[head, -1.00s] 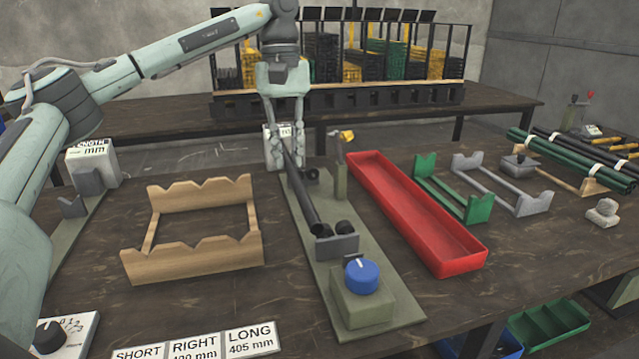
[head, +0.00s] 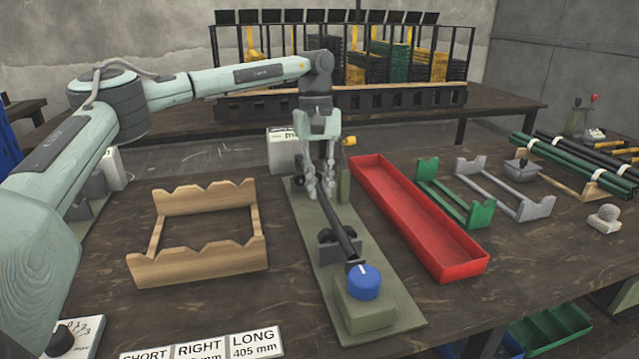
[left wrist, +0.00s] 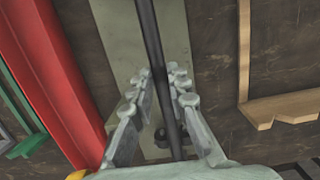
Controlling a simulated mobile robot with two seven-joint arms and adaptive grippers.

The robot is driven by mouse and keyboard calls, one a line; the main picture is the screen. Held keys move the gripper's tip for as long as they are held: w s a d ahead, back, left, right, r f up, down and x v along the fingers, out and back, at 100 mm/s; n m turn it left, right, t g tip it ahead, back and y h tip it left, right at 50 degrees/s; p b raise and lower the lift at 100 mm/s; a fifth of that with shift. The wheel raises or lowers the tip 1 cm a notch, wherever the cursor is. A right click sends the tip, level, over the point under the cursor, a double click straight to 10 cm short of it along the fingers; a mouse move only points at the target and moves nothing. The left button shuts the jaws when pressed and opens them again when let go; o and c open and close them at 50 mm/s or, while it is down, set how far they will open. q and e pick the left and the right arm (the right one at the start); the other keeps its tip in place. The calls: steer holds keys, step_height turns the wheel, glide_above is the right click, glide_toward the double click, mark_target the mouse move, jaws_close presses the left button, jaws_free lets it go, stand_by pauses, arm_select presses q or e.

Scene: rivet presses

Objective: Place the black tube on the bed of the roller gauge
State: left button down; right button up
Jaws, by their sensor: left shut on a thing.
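The black tube (head: 340,227) is held by my left gripper (head: 320,192), whose fingers close around it. The tube lies lengthwise over the roller gauge (head: 392,298), a grey-green plate with a blue knob (head: 363,281) at its near end. The tube's near end is close to the knob, above the grey block and dark roller there. I cannot tell whether it touches the rollers. In the left wrist view, the tube (left wrist: 152,40) runs between the fingers along the gauge plate (left wrist: 118,35). The far end is hidden by the gripper in the head view. My right gripper is out of view.
A red tray (head: 462,268) stands close to the gauge's right. A wooden cradle (head: 195,262) is at its left. Green (head: 468,210) and grey (head: 535,208) cradles stand further right. Behind the gripper is a white-faced box (head: 283,150). Bare tabletop lies between the wooden cradle and the gauge.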

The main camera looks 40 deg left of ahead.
mark_target(317, 186)
arm_select(q)
steer(key=c, duration=1.5)
jaws_free()
steer(key=shift+f, duration=0.1)
steer(key=shift+o, duration=0.2)
step_height(317, 186, up, 12)
steer(key=w+a, duration=0.1)
steer(key=shift+a, duration=0.2)
